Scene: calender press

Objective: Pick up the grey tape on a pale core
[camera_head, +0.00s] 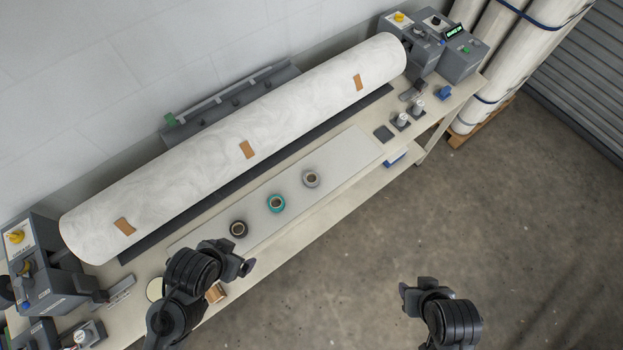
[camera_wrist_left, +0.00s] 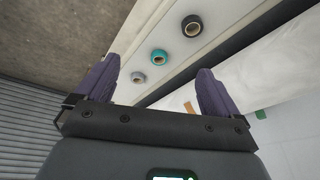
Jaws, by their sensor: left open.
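The grey tape on a pale core (camera_head: 311,178) lies flat on the pale board on the bench, the rightmost of three rolls in the head view. In the left wrist view the grey tape (camera_wrist_left: 138,77) is the lowest roll, between my open fingers but farther off. My left gripper (camera_head: 247,267) is near the board's lower left end, apart from the grey tape; in its wrist view the left gripper (camera_wrist_left: 155,95) is open and empty. My right gripper (camera_head: 404,294) hangs over the floor at lower right; its fingers are too small to judge.
A teal roll (camera_head: 276,203) and a black roll (camera_head: 238,229) lie in line with the grey tape. A large white roller (camera_head: 240,145) runs behind the board (camera_head: 345,160). Two small white-topped items (camera_head: 417,105) stand farther right. The floor (camera_head: 400,230) in front is clear.

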